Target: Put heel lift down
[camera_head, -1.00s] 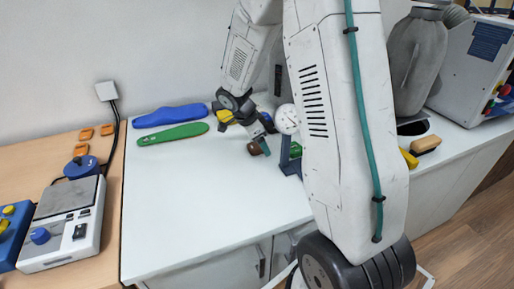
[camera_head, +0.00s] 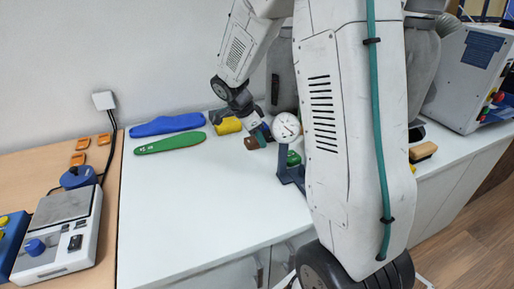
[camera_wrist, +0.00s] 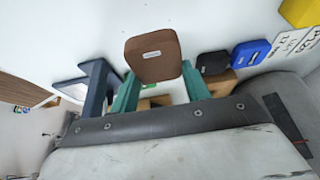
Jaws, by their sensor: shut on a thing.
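The heel lift is a small brown rounded pad (camera_wrist: 153,57), seen large in the wrist view between the two teal fingers of my gripper (camera_wrist: 158,76). My gripper is shut on it. In the head view the brown heel lift (camera_head: 251,143) shows small at the end of my gripper (camera_head: 258,138), over the back of the white bench (camera_head: 200,200), left of a round dial gauge (camera_head: 286,127). I cannot tell whether it touches the bench.
A blue insole (camera_head: 167,124) and a green insole (camera_head: 170,143) lie to the left. In the wrist view, black (camera_wrist: 212,63) and blue (camera_wrist: 250,53) pads sit to the right. The bench front is clear.

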